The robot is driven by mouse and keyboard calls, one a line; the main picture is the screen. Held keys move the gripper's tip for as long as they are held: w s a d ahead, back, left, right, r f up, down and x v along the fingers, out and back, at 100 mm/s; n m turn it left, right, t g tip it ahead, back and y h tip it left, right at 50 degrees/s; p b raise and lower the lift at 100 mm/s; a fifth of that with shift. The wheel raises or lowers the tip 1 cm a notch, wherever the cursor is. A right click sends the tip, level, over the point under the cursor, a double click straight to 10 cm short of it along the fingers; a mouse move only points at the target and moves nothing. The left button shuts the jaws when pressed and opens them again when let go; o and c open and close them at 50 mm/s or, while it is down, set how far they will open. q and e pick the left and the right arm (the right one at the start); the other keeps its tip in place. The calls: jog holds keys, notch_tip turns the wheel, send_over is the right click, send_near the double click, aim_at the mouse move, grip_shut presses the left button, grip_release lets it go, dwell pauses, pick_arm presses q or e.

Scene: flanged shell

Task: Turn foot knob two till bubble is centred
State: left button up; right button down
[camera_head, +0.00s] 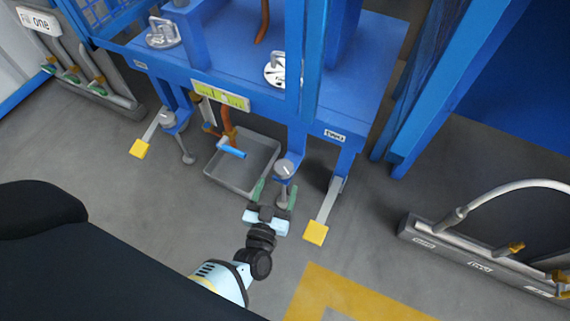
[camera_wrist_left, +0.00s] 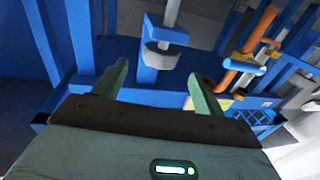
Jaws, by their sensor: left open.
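A foot knob (camera_head: 284,168) with a grey round head sits on the blue frame's front right corner, near a small white label (camera_head: 334,135) that seems to read "two". My left gripper (camera_head: 276,190) is open just in front of it, with green fingers spread. In the left wrist view the grey knob (camera_wrist_left: 160,56) shows ahead of the gap between the fingertips (camera_wrist_left: 157,78), apart from them. A second foot knob (camera_head: 168,119) is at the front left corner. A yellow-green level (camera_head: 221,95) is on the frame's front edge; its bubble is too small to place. My right gripper is out of view.
A grey tray (camera_head: 212,172) lies on the floor left of the knob, below an orange pipe with a blue handle (camera_head: 232,152). Yellow-ended pedals (camera_head: 316,233) (camera_head: 140,148) stick out on both sides. A hose rack (camera_head: 480,266) stands right. The front floor is clear.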

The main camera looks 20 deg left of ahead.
aim_at(281, 176)
pick_arm(q)
jog(key=w, duration=0.2)
jog(key=w+b, duration=0.1)
jog(key=w, duration=0.1)
jog(key=w+a+b, duration=0.1)
jog(key=w, duration=0.1)
jog(key=shift+w+b, duration=0.5)
jog(key=shift+w, duration=0.15)
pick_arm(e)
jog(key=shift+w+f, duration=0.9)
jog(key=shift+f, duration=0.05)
pick_arm(q)
jog(key=shift+c, duration=0.3)
jog(key=c, duration=0.9)
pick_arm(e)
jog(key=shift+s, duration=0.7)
